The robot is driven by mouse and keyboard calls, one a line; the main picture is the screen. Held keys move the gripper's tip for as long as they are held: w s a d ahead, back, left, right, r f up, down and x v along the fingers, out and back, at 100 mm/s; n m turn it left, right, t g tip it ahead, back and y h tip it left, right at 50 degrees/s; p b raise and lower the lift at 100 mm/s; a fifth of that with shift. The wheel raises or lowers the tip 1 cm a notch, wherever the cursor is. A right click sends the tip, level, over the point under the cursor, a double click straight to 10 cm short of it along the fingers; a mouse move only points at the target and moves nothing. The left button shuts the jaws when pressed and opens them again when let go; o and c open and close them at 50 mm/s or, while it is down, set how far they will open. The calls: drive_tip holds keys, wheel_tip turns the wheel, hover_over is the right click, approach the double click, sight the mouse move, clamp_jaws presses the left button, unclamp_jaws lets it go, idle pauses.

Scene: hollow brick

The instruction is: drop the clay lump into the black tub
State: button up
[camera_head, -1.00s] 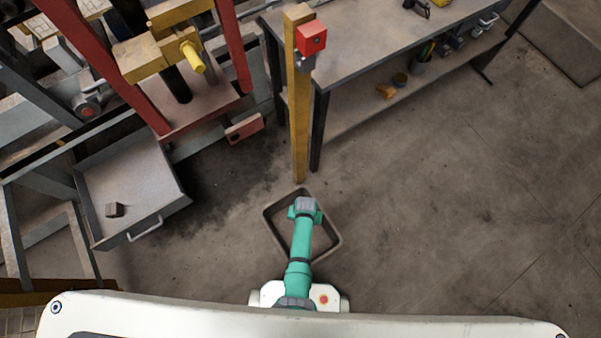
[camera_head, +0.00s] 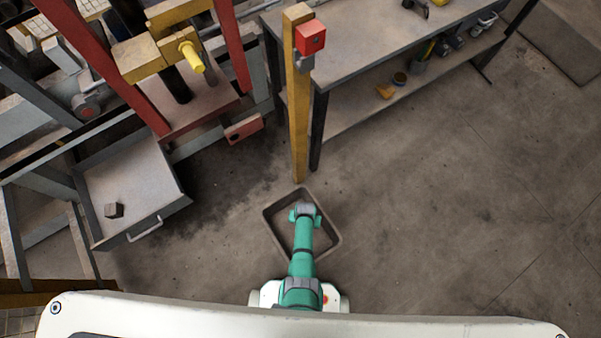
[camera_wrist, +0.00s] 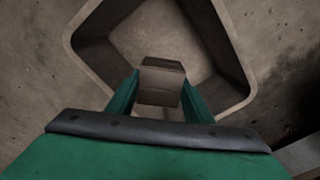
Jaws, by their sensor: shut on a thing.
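The clay lump (camera_wrist: 162,78) is a grey-brown block between the two green fingers of my gripper (camera_wrist: 161,92) in the wrist view. The fingers are shut on it. The black tub (camera_head: 329,244) is a square, open container with rounded corners on the floor, dark grey-brown in the head view. Its inner wall (camera_wrist: 94,58) and bare floor show beyond the lump in the wrist view. My gripper (camera_head: 305,213) is above the tub's opening in the head view, and my arm covers part of the tub.
A yellow post (camera_head: 299,120) with a red box stands just behind the tub. A grey workbench (camera_head: 370,40) is behind right. A grey tray (camera_head: 135,185) with a small block (camera_head: 114,210) and a red press frame (camera_head: 232,45) are at left. Floor at right is clear.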

drive_tip(key=o, duration=1.2)
drive_tip(key=shift+o, duration=0.2)
drive_tip(key=shift+r, duration=0.1)
wheel_tip(320, 180, up, 11)
drive_tip(key=shift+f, duration=0.2)
drive_tip(key=shift+a, duration=0.1)
